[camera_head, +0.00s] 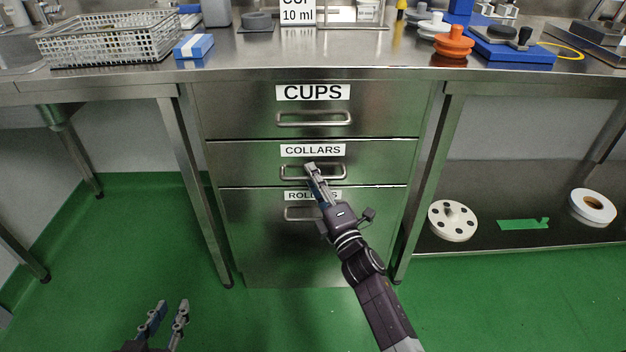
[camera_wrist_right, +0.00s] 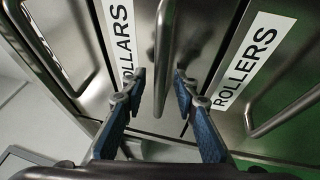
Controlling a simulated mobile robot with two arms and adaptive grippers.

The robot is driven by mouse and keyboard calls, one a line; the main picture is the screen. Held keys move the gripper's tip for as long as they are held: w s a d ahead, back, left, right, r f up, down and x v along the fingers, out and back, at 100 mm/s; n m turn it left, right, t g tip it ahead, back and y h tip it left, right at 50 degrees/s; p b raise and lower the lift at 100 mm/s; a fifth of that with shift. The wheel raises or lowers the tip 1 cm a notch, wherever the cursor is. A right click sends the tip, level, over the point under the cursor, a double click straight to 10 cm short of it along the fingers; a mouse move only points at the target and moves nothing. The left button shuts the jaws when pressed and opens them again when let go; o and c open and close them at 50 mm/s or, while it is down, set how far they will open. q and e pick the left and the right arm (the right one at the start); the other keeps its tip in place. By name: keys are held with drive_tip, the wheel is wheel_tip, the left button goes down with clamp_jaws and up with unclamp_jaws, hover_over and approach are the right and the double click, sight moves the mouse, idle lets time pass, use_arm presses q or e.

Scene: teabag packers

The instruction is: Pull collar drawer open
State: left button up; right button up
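The collar drawer (camera_head: 385,160) is the middle front of a steel cabinet, labelled COLLARS. It looks flush with the fronts above and below. Its bar handle (camera_head: 335,178) also shows in the right wrist view (camera_wrist_right: 165,45). My right gripper (camera_head: 312,167) is at the left part of this handle. In the right wrist view its fingers (camera_wrist_right: 160,78) are apart, one on each side of the bar. I cannot tell whether they touch it. My left gripper (camera_head: 171,304) is open and empty, low over the green floor, away from the cabinet.
The CUPS drawer (camera_head: 230,110) is above and the ROLLERS drawer (camera_head: 260,240) below, whose handle (camera_wrist_right: 290,112) is close by. The counter (camera_head: 230,60) holds a wire basket (camera_head: 105,40) and a blue fixture (camera_head: 515,48). The floor (camera_head: 250,315) before the cabinet is clear.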

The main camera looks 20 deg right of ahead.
drive_tip(key=shift+c, duration=0.4)
clamp_jaws()
use_arm(q)
drive_tip(key=shift+s, duration=0.1)
use_arm(e)
drive_tip(key=shift+s, duration=0.1)
